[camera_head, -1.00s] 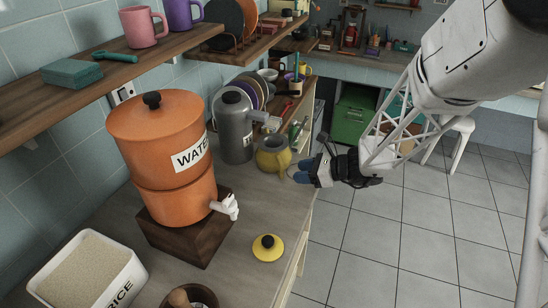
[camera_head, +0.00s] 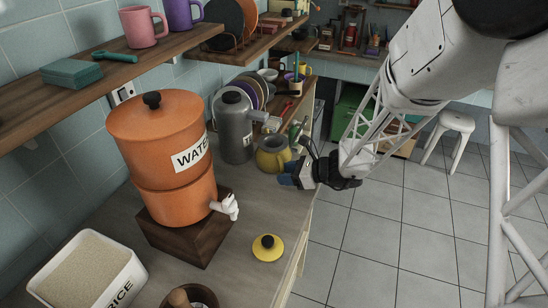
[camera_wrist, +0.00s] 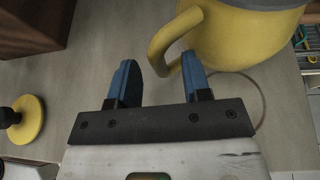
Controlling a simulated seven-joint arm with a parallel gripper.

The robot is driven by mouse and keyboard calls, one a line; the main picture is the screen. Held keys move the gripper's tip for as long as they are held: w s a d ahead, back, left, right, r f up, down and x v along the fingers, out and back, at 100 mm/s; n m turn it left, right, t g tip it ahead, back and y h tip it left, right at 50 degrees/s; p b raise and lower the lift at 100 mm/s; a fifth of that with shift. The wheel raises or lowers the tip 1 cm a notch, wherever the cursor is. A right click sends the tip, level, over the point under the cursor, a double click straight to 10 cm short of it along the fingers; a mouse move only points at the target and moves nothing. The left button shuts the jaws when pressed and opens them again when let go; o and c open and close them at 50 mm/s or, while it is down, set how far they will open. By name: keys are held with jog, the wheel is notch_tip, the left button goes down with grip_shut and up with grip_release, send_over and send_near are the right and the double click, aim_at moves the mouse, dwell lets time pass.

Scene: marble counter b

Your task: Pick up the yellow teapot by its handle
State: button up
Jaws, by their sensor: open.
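The yellow teapot (camera_head: 273,153) stands on the counter, without its lid on, in front of the grey metal dispenser. In the wrist view the teapot's body (camera_wrist: 240,35) fills the upper right and its curved handle (camera_wrist: 170,42) reaches down to the left. My gripper (camera_head: 290,178) is just in front of the teapot at the counter's right edge. In the wrist view its blue fingers (camera_wrist: 160,82) are open, with the lower end of the handle appearing between them near the tips. I cannot tell whether either finger touches the handle. The yellow lid (camera_head: 268,247) lies separately on the counter.
An orange water dispenser (camera_head: 165,150) on a wooden block and a grey dispenser (camera_head: 234,125) stand left of the teapot. A white rice container (camera_head: 90,270) is at the front left. Shelves (camera_head: 130,68) hang above. Open floor lies right of the counter.

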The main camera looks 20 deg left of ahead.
aim_at(283, 165)
dwell(0.4)
grip_shut()
jog(key=shift+r, duration=0.3)
dwell(0.5)
jog(key=shift+r, duration=1.6)
jog(key=s+d+r, duration=0.1)
jog(key=s+d, duration=0.8)
jog(key=s, duration=0.4)
jog(key=shift+s+r, duration=0.1)
jog(key=shift+r, duration=0.05)
dwell(0.4)
